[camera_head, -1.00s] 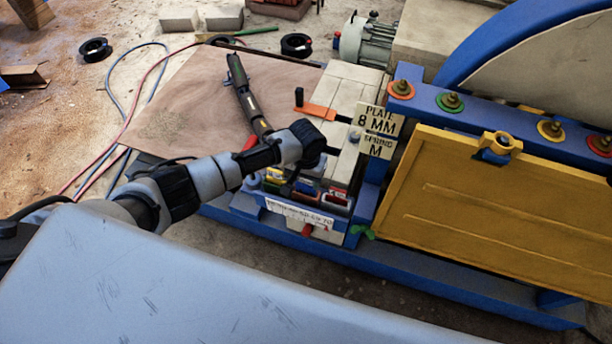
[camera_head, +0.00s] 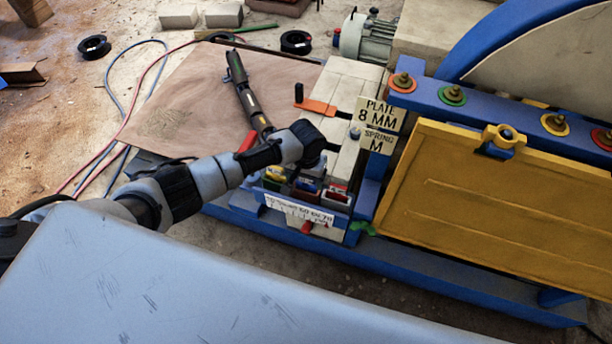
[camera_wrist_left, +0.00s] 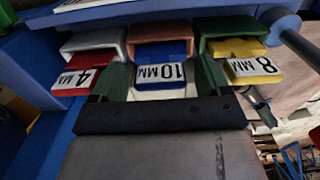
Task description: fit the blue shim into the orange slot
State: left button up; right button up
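The blue shim (camera_wrist_left: 164,84), marked 10 MM, sits in the mouth of the orange slot (camera_wrist_left: 158,30) in the left wrist view, its labelled front end sticking out. My right gripper is not in view.
A red shim (camera_wrist_left: 72,82) marked 4 MM sits in a whitish slot (camera_wrist_left: 95,40) beside it. A yellow shim (camera_wrist_left: 252,66) marked 8 MM sits in a green slot (camera_wrist_left: 228,27) on the other side. A yellow panel (camera_head: 490,215) stands right of the slots.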

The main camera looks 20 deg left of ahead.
pick_arm(q)
jog(key=shift+o, duration=0.3)
notch_tip(320, 180, up, 11)
jog(key=shift+f, duration=0.1)
dwell(0.4)
dwell(0.5)
